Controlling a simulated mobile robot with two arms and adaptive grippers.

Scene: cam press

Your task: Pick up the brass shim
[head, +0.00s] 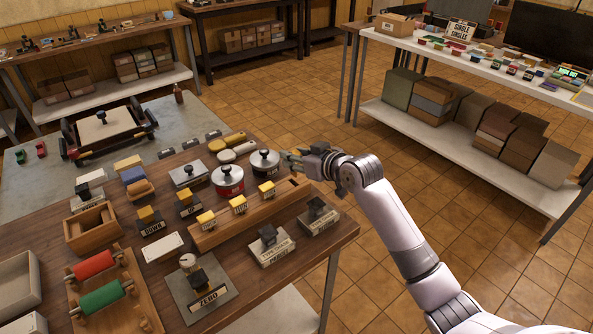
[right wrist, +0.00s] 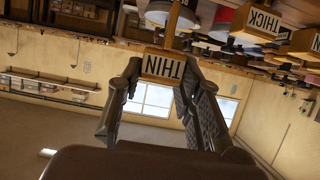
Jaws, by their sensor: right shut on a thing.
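Yellow blocks (head: 238,204) stand in a row on a long wooden rack (head: 215,233) below the gripper. In the right wrist view, a plate marked THICK (right wrist: 262,21) is on a neighbouring block. My left gripper is out of sight.
Labelled blocks (head: 271,240) sit near the table's front edge. Red (head: 93,264) and green rollers (head: 101,298) are at front left. Open floor (head: 400,180) lies to the right.

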